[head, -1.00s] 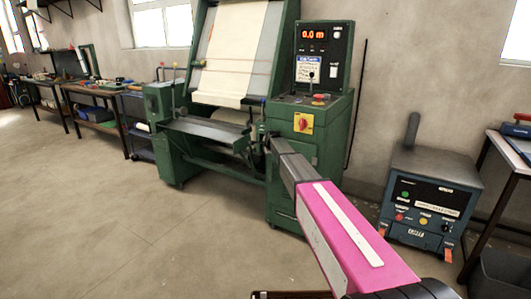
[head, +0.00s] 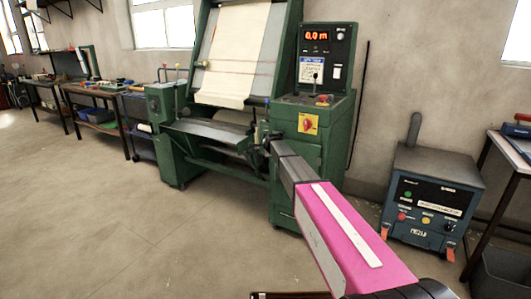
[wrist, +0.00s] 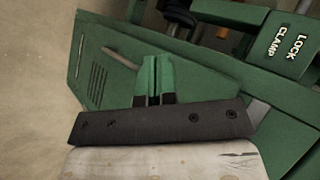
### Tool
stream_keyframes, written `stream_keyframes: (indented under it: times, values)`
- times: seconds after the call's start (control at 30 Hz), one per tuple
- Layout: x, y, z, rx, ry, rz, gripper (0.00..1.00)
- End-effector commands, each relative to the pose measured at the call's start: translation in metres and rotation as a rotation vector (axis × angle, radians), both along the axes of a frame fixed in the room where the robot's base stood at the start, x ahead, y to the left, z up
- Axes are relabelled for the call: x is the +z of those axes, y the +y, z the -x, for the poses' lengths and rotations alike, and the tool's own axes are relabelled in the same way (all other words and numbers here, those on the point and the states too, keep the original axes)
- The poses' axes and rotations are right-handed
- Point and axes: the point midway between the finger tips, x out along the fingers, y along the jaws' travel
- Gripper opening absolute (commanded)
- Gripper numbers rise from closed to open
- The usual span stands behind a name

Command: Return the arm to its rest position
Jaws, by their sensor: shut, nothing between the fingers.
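My pink and grey arm (head: 345,240) reaches forward from the lower right in the head view, toward the front of the green cloth machine (head: 325,150). My gripper (wrist: 154,62) is in the wrist view, its two green-tipped fingers together with nothing between them. Behind the fingers in that view is a green machine surface with slots. In the head view the gripper end is small and dark against the machine, and its fingers are hard to make out there. A cream cloth (head: 235,60) hangs down the machine's sloped frame, apart from my arm.
A blue-grey control box (head: 430,205) stands on the floor to the right, beside a table (head: 510,150) at the right edge. Workbenches (head: 90,90) with tools line the left wall. The floor (head: 100,210) at left is open. A "LOCK CLAMP" label (wrist: 290,42) shows in the wrist view.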

Motion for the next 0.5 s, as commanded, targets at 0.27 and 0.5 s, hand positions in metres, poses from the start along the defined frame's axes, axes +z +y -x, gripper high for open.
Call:
stream_keyframes:
  times: [0.27,0.5]
  values:
    - [0.043,0.023,0.040,0.001,-0.003,-0.001,0.00]
    - [0.058,0.030,0.061,0.007,0.003,0.011,0.00]
